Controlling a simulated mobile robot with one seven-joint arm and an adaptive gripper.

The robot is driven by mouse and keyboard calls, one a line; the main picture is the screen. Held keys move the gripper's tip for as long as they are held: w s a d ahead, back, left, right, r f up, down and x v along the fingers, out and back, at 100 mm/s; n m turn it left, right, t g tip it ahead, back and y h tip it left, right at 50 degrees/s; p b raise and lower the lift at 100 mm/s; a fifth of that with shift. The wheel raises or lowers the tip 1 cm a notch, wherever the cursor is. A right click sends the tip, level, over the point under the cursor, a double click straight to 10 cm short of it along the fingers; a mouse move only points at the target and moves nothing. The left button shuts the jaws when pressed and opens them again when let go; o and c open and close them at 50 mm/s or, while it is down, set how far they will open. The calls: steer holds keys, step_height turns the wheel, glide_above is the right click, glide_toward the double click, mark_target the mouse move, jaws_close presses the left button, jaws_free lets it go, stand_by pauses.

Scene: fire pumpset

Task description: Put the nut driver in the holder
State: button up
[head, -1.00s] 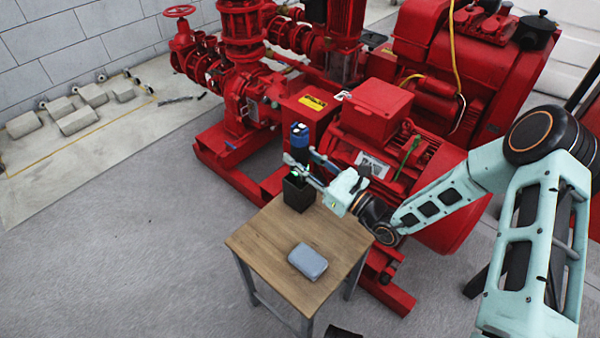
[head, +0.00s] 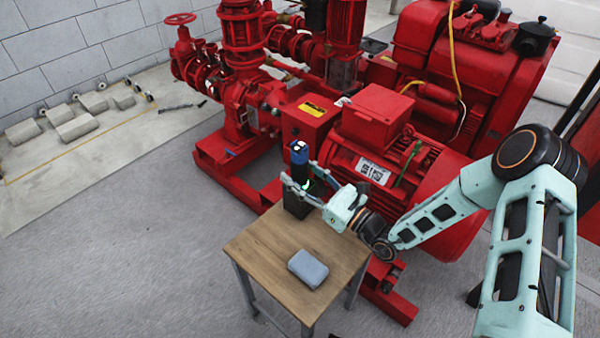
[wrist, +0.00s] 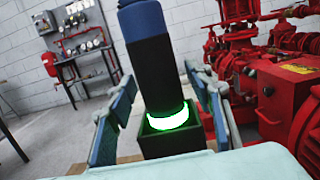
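The nut driver (head: 299,160) is black with a blue top and stands about upright. In the wrist view the nut driver (wrist: 152,65) has its lower end, with a bright green glowing ring, at the mouth of the holder. The holder (head: 294,206) is a dark square open-topped box on the small wooden table; it also shows in the wrist view (wrist: 172,142). My gripper (head: 299,174) has one finger on each side of the nut driver. In the wrist view the fingers (wrist: 163,112) are spread, with gaps to the tool. How deep the tool sits is hidden.
The red pumpset (head: 370,150) stands close behind the table and holder. Grey floor left of the table is clear.

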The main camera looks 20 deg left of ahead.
steer(key=shift+r, duration=0.15)
steer(key=shift+s+d, duration=0.1)
steer(key=shift+d, duration=0.25)
steer(key=p+v, duration=0.3)
steer(key=v, duration=0.8)
steer(key=shift+d, duration=0.15)
steer(key=shift+s, duration=0.1)
